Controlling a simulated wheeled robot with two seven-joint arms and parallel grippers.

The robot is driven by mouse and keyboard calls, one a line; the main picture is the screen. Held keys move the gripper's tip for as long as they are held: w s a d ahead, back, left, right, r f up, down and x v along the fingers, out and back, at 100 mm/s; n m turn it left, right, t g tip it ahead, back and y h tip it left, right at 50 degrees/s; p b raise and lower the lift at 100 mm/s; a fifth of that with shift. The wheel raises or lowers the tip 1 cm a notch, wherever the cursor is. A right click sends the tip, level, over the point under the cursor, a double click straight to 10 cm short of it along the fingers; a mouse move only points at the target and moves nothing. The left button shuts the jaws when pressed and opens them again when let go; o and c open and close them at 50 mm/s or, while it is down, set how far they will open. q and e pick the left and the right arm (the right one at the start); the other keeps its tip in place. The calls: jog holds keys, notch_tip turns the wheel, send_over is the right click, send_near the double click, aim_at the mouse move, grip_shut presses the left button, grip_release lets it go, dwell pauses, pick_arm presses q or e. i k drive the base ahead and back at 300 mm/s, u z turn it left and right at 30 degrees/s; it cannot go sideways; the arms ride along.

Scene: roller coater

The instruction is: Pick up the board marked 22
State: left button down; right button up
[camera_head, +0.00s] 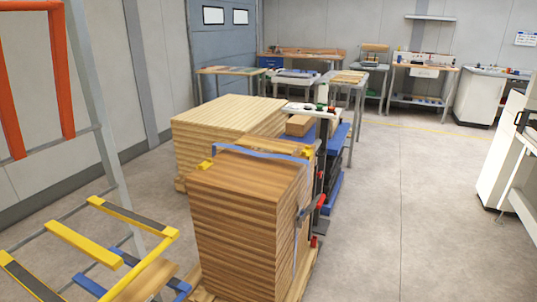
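A tall stack of brown boards (235,235) stands in the near middle, with a blue strap (262,153) over its top and yellow corner pieces on it. A wider stack of paler boards (225,117) stands behind it. A single wooden board (150,278) shows partly at the lower left, among yellow and blue bars. I cannot read a number 22 on any board. Neither of my grippers is in view.
A grey rack post (100,120) with orange bars (62,75) and yellow-and-black bars (105,235) fills the left side. A cart with blue parts (333,185) stands behind the brown stack. Workbenches line the back. The floor (400,220) at right is clear.

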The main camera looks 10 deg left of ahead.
aim_at(273, 147)
jog(key=k, duration=0.45)
jog(key=u, duration=3.15)
jog(key=i, duration=3.65)
jog(key=z, duration=3.05)
jog(key=i, duration=4.65)
